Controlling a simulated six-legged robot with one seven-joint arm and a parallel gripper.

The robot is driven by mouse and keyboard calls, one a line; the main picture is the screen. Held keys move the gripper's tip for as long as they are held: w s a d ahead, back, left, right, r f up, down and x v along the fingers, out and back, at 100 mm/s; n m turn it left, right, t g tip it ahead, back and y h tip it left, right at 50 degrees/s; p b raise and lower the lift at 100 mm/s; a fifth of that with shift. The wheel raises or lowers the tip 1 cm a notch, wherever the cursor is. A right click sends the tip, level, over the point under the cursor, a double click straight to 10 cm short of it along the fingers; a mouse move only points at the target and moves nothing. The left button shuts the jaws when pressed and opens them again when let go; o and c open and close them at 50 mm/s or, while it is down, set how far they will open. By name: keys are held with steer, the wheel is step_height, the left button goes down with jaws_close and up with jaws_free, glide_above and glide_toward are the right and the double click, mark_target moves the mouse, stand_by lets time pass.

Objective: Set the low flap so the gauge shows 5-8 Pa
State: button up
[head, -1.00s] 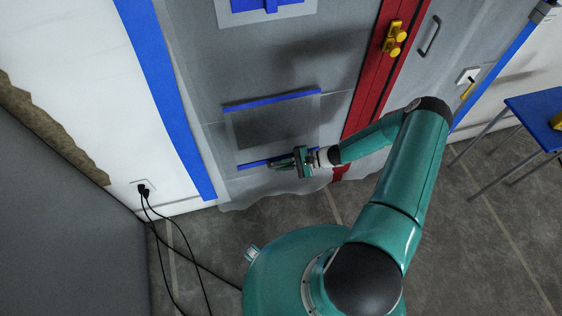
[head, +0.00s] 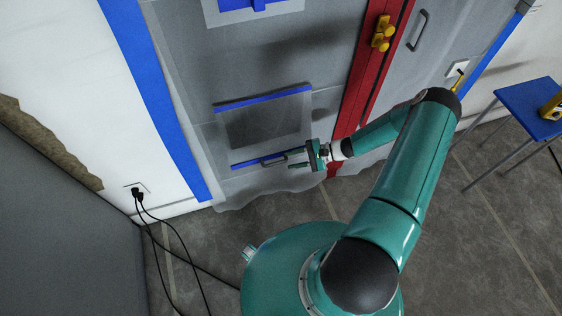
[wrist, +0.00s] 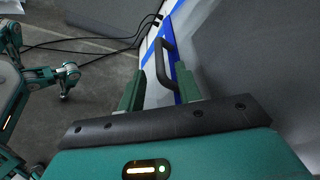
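The low flap (head: 262,122) is a grey panel in the plastic sheet, with a blue strip along its top and a blue strip (head: 245,164) along its bottom. A dark bar handle (wrist: 165,55) sits on the bottom strip. My gripper (head: 291,160) is at the right end of that strip. In the wrist view my gripper (wrist: 160,80) is open, with the handle between and just beyond its fingers. I cannot tell whether the fingers touch it. I cannot make out a gauge or its reading.
Above is another blue-taped panel (head: 250,6). A red zip strip (head: 362,80) with yellow pulls (head: 382,34) runs to the right. A blue table (head: 530,107) stands at far right. Black cables (head: 165,235) hang at left from a wall socket.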

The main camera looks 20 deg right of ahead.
steer(key=v, duration=0.6)
steer(key=shift+d, duration=0.3)
steer(key=shift+s+r, duration=0.1)
steer(key=shift+s, duration=0.05)
steer(key=s+a+r+n+g+h, duration=0.1)
steer(key=a+r+n+h, duration=0.15)
steer(key=r, duration=0.75)
steer(key=a+r+n+g+h, duration=0.1)
steer(key=r+n+g+h, duration=0.2)
steer(key=r, duration=0.7)
steer(key=s+a+r+n+h, duration=0.1)
steer(key=a+r+n+h, duration=0.2)
steer(key=r, duration=0.7)
steer(key=s+a+r+n+t+h, duration=0.2)
steer(key=s+a+r+t, duration=0.1)
steer(key=s+r, duration=0.4)
steer(key=s+a+r+n+t+h, duration=0.2)
steer(key=s+a+r+t+h, duration=0.1)
steer(key=s+r, duration=0.4)
step_height(320, 180, up, 3)
steer(key=shift+a+r+h, duration=0.2)
steer(key=shift+h, duration=0.15)
